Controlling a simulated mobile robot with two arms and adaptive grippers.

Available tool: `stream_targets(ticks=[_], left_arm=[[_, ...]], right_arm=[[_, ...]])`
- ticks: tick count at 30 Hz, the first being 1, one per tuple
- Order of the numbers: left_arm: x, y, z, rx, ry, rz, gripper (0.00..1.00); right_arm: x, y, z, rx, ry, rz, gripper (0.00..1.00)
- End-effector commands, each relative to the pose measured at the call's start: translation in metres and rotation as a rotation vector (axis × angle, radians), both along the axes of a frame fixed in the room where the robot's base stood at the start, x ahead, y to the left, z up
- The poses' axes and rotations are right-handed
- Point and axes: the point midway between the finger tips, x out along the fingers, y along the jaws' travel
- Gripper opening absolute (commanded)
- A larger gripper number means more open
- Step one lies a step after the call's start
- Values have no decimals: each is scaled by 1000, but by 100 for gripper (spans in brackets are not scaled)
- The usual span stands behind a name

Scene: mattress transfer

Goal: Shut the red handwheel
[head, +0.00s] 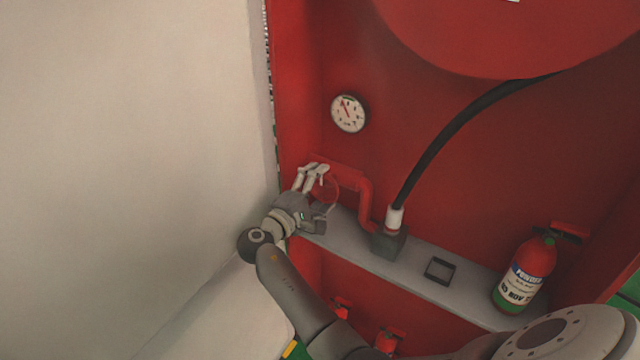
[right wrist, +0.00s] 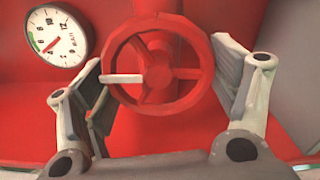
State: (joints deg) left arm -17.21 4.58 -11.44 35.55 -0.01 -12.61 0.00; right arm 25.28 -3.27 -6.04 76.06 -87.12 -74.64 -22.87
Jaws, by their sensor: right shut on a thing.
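The red handwheel (right wrist: 158,76) faces the right wrist camera, with spokes and a hub. A white bar (right wrist: 121,79) lies across its left side. In the head view the handwheel (head: 331,194) is small and partly hidden by my right gripper (head: 314,170), at the red pipe's left end. My right gripper is shut on the handwheel, with one finger on each side of the rim. My left gripper is not in view.
A pressure gauge (head: 348,114) is on the red back wall above the wheel. A red pipe (head: 365,205) leads to a grey block (head: 388,241) with a black hose (head: 450,133). A fire extinguisher (head: 526,273) stands on the grey shelf (head: 465,299). A pale panel (head: 130,130) fills the left.

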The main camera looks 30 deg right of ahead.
Motion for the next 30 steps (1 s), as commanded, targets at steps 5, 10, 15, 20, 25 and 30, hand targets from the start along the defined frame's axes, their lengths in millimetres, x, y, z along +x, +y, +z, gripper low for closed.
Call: stream_targets(ticks=[5,10,15,20,25,30], left_arm=[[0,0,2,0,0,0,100],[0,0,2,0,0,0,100],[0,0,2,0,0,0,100],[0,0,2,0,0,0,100],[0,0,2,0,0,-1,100],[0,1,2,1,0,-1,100]], right_arm=[[1,0,3,-13,16,4,58],[1,0,2,-14,19,3,58],[1,0,2,-14,19,3,58],[1,0,2,-12,19,3,98],[0,0,1,-10,20,1,100],[0,0,0,-9,20,1,100]])
